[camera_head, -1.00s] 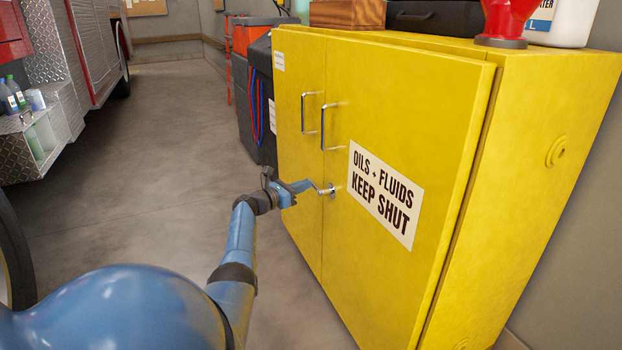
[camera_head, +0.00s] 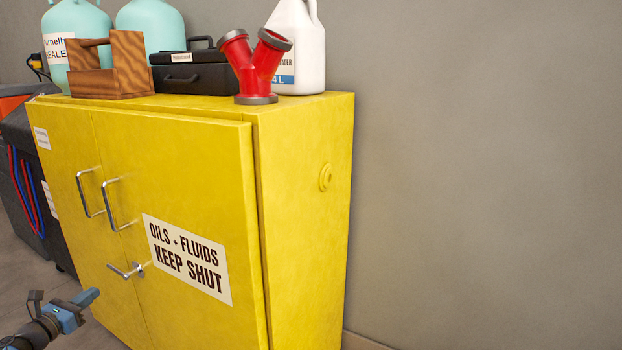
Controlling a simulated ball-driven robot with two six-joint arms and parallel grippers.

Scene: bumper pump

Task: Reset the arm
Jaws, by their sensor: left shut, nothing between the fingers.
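My left gripper (camera_head: 88,297) is at the lower left, shut and empty. It is apart from the yellow cabinet (camera_head: 310,200), below and to the left of the latch handle (camera_head: 126,271) on the cabinet's front. Only the end of my left arm shows. The cabinet's two doors look closed, with two upright metal handles side by side. A white sign (camera_head: 187,258) on the right door reads "OILS + FLUIDS KEEP SHUT". My right gripper is not in view.
On the cabinet top stand a wooden carrier (camera_head: 112,66), a black case (camera_head: 190,71), a red Y-shaped fitting (camera_head: 255,65), a white jug (camera_head: 301,50) and teal tanks (camera_head: 160,24). A dark bin (camera_head: 25,170) with red and blue hoses stands at the left. Bare wall fills the right.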

